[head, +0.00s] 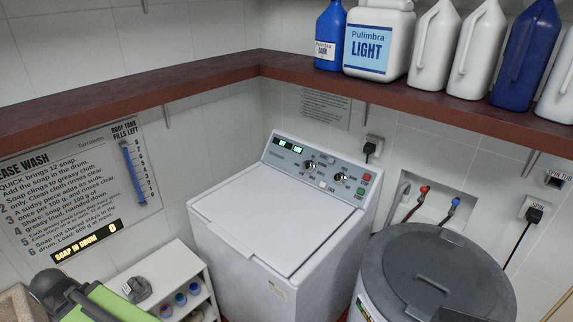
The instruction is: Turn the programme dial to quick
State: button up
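A white top-loading washing machine (265,225) stands in the corner with its lid shut. Its tilted control panel (320,167) carries two dark round dials, a left dial (309,165) and a right dial (340,177). The print around them is too small to read, so I cannot tell which is the programme dial or where either points. I cannot make out my gripper in this view, and nothing touches the dials.
A brown shelf (215,79) with bottles runs above the machine. A round grey-lidded tub (435,270) stands close at its right. A low white shelf unit (185,272) with small pots is at its left. A green and dark-grey shape (85,305) fills the lower left corner.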

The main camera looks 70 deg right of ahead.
aim_at(308, 166)
jog(key=z, duration=2.35)
jog(key=i, duration=0.5)
